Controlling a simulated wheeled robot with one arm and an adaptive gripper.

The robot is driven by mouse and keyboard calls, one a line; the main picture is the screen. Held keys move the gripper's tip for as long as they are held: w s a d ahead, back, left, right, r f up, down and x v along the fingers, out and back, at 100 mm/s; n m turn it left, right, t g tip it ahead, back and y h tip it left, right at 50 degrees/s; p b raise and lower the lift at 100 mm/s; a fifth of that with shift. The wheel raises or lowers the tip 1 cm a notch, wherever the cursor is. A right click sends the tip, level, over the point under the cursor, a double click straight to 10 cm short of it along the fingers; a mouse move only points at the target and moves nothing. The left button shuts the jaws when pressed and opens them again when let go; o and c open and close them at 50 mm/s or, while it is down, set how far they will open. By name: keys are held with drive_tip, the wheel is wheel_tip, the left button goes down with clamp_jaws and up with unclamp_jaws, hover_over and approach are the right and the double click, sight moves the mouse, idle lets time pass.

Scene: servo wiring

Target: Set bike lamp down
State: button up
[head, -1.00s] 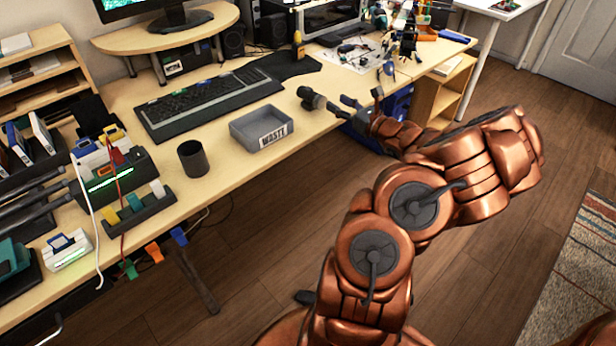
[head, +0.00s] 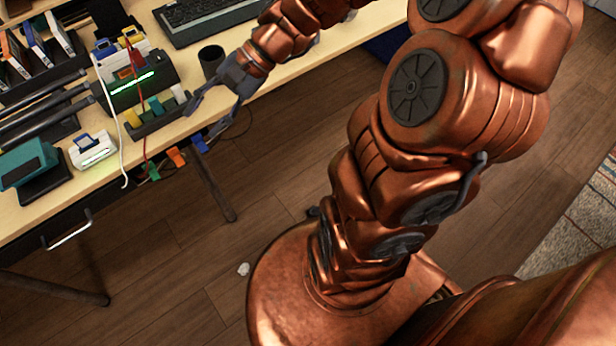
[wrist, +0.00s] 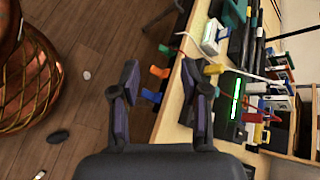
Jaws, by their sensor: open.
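My gripper (head: 203,120) is open at the desk's front edge, beside the dark holder with coloured tabs (head: 157,112). In the wrist view its two fingers (wrist: 160,75) stand apart with nothing held between them. Orange and blue tabs hanging at the desk edge show beyond the fingers. I cannot make out a bike lamp in either current view.
A dark cup (head: 210,60) stands just behind my gripper. A lit black device (head: 140,82), cables and a white box (head: 92,150) crowd the desk's left side. A keyboard (head: 205,18) lies at the back. A small pale scrap (head: 243,269) is on the open floor.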

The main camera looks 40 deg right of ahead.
drive_tip(key=s+a+f+n+g+h, duration=0.25)
drive_tip(key=s+n+g+h, duration=0.2)
drive_tip(key=s, duration=0.65)
drive_tip(key=s+d+f+n+h, duration=0.1)
drive_tip(key=s+d+n+h, duration=0.5)
drive_tip(key=s+d, duration=0.2)
drive_tip(key=shift+s+d+f, duration=0.25)
drive_tip(key=shift+s+d, duration=0.1)
drive_tip(key=shift+s, duration=0.7)
wheel_tip(320, 180, up, 17)
drive_tip(key=w+t+p, duration=0.1)
drive_tip(key=p, duration=1.5)
drive_tip(key=shift+r, duration=0.15)
drive_tip(key=shift+w, duration=0.1)
drive_tip(key=shift+a, duration=0.1)
drive_tip(key=shift+c, duration=0.4)
